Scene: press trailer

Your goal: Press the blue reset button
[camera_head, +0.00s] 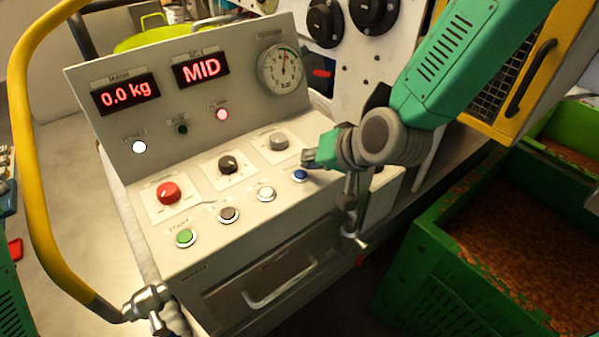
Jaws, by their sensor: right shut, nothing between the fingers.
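The blue reset button (300,175) sits at the right end of a row of buttons on the sloped control panel (240,212). To its left are a white button (266,194), a dark button (228,215) and a green button (186,237). My right gripper (310,161) is shut and empty, with its tip just above and behind the blue button in the picture. I cannot tell whether the tip touches it. My left gripper is not in view.
Above the buttons are a red knob (168,193), a black knob (228,165) and a grey knob (279,142). Displays read "0.0 kg" (127,94) and "MID" (201,68). A yellow rail (30,170) curves at left. Green crates (420,262) with brown contents stand at right.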

